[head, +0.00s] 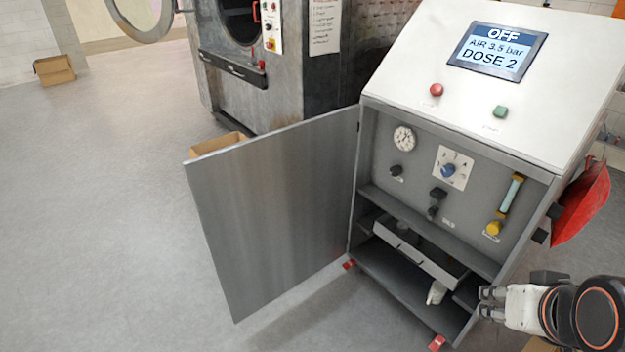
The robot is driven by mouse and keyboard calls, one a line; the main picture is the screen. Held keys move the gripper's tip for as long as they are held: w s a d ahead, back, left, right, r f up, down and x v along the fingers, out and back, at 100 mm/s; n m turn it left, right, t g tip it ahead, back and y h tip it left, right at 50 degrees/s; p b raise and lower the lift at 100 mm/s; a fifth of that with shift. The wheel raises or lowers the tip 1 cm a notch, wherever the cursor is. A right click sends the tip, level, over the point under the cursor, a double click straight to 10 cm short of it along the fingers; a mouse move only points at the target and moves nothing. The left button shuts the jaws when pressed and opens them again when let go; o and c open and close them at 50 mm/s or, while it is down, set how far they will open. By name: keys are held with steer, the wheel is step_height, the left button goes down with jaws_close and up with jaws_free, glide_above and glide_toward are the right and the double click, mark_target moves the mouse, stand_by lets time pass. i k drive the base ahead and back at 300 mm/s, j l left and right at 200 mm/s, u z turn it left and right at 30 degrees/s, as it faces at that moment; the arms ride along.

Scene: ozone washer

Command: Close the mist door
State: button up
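The mist door, a flat grey metal panel (275,215), stands wide open. It is hinged at the left side of the cabinet (485,120) and swings out to the left. The cabinet's inside is exposed, with a gauge (404,138), a dial (449,170), a yellow-and-blue tube (511,193) and a drawer (420,255) on the lower shelf. My gripper (484,302) is at the lower right, in front of the cabinet's right edge and far from the door. Its fingers point left; whether they are open or shut is unclear.
A screen (497,51) on the sloped top reads OFF. A red piece (582,205) sticks out from the cabinet's right side. A large washer (280,70) stands behind, with a cardboard box (217,143) near the door. The floor (110,230) at left is clear.

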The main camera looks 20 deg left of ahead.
mark_target(273, 208)
steer(key=j+z, duration=0.75)
steer(key=j, duration=0.45)
steer(key=k+j+z, duration=0.15)
steer(key=j, duration=0.8)
steer(key=k+j+z, duration=0.15)
steer(key=j, duration=0.3)
steer(key=k+j, duration=0.1)
steer(key=j, duration=0.35)
steer(key=k+j+z, duration=0.15)
steer(key=j, duration=1)
steer(key=k+j, duration=0.15)
steer(key=j, duration=0.6)
steer(key=i, duration=0.3)
steer(key=k, duration=0.5)
steer(key=k+j, duration=0.1)
steer(key=j, duration=0.25)
steer(key=k+j, duration=0.1)
steer(key=j, duration=0.25)
steer(key=k+j, duration=0.1)
steer(key=j, duration=0.25)
steer(key=j+z, duration=0.05)
